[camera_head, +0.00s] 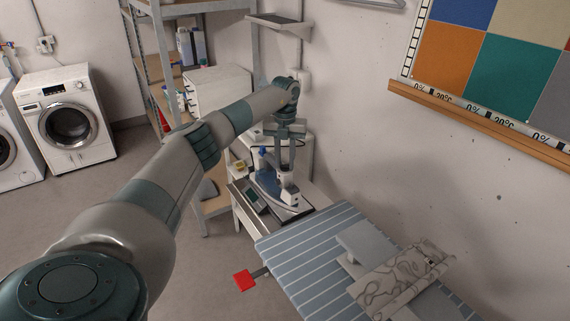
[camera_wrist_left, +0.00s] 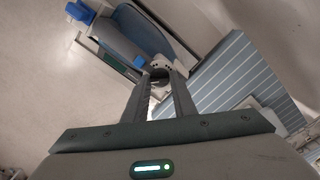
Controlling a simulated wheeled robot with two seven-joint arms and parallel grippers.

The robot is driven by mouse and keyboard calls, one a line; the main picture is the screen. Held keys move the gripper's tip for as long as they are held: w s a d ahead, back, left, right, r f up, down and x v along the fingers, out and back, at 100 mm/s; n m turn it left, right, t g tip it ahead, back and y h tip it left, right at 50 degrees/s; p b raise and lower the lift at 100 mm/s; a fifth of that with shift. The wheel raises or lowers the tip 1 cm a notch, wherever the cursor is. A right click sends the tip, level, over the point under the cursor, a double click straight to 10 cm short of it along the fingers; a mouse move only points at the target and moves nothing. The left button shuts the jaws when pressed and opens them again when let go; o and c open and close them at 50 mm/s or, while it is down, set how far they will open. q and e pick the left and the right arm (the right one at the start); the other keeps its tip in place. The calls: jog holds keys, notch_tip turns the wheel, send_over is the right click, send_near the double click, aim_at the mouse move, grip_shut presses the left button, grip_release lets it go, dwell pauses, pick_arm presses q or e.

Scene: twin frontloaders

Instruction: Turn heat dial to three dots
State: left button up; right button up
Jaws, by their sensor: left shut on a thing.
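A blue and white steam iron (camera_head: 268,183) rests on its station beside the ironing board; it also shows in the left wrist view (camera_wrist_left: 128,37). My left gripper (camera_head: 286,168) reaches down over the iron from above. In the left wrist view the fingers of my left gripper (camera_wrist_left: 158,84) are shut on a small round grey dial (camera_wrist_left: 158,72) at the iron's end. The dial is mostly hidden between the fingertips, and its dot marks are too small to read. My right gripper is not in view.
A blue striped ironing board (camera_head: 300,255) stands in front, with a patterned cloth (camera_head: 395,285) on it. A red square piece (camera_head: 244,281) sticks out at its left. A metal shelf (camera_head: 160,65) and washing machines (camera_head: 66,118) stand at the back left. Open floor lies between.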

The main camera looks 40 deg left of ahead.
pick_arm(q)
jog(key=m+b, duration=0.1)
jog(key=m, duration=0.5)
jog(key=shift+b, duration=0.35)
jog(key=m, duration=0.4)
jog(key=shift+b, duration=0.3)
jog(key=m, duration=0.3)
jog(key=shift+m, duration=0.4)
jog(key=m+b, duration=0.1)
jog(key=m, duration=0.2)
jog(key=shift+m, duration=0.3)
jog(key=m, duration=0.3)
jog(key=shift+m, duration=0.3)
jog(key=m, duration=0.6)
jog(key=shift+m+b, duration=0.3)
jog(key=o, duration=1)
